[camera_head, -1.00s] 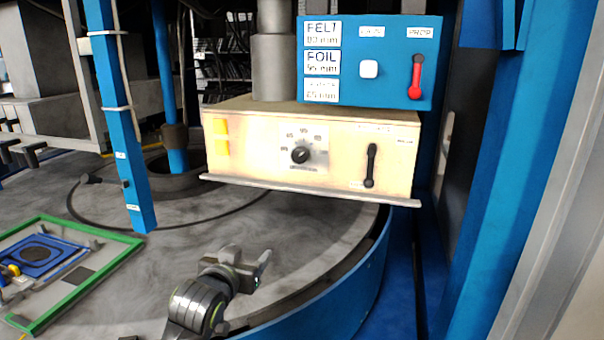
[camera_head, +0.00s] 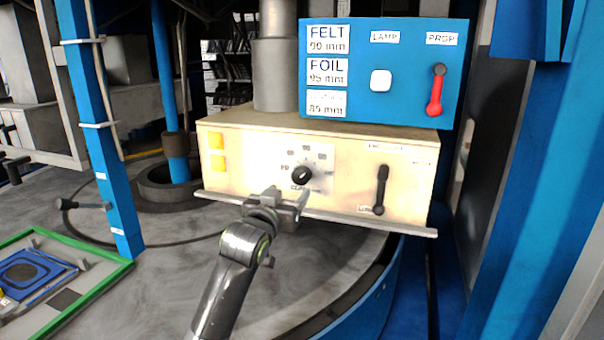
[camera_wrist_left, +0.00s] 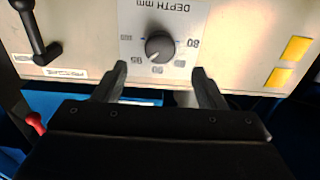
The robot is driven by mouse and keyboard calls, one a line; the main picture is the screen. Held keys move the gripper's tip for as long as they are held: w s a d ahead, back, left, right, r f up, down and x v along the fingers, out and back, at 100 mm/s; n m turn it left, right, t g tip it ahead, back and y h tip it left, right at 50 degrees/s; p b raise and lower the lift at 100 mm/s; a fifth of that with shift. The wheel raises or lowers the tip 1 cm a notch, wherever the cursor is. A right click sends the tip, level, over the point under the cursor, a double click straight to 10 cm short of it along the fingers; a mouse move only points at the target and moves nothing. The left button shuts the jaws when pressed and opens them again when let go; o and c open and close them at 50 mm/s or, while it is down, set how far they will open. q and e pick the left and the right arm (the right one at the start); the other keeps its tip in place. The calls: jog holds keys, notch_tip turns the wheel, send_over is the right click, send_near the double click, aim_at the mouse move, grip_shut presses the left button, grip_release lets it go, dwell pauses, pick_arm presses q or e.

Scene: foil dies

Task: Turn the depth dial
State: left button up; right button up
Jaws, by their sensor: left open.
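The depth dial (camera_head: 302,175) is a round black knob on a pale scale plate, on the front of a cream box (camera_head: 232,170). In the left wrist view the dial (camera_wrist_left: 159,46) and its plate, lettered "DEPTH mm", appear upside down. My left gripper (camera_head: 288,196) is open, just below and in front of the dial. In the left wrist view its two fingertips (camera_wrist_left: 160,72) lie either side of the dial's line and a little short of it, with nothing between them. They do not appear to touch the knob. My right gripper is not in view.
A black lever (camera_head: 381,190) is on the box's right side, and yellow labels (camera_head: 217,152) are on its left. A ledge (camera_head: 400,226) runs along its bottom. Above sits a blue panel (camera_head: 400,95) with a red handle (camera_head: 436,90). A blue post (camera_head: 105,150) stands left.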

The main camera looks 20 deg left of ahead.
aim_at(300, 178)
pick_arm(q)
jog(key=w+p, duration=0.1)
jog(key=w, duration=0.2)
jog(key=shift+w+r, duration=0.15)
jog(key=shift+w, duration=0.2)
jog(key=w+p, duration=0.1)
jog(key=w, duration=0.4)
jog(key=shift+d+p, duration=0.15)
jog(key=shift+p, duration=0.15)
jog(key=shift+w, duration=1.1)
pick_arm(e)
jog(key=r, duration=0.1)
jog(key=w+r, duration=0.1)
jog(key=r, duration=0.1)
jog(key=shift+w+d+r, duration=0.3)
pick_arm(q)
jog(key=c, duration=1)
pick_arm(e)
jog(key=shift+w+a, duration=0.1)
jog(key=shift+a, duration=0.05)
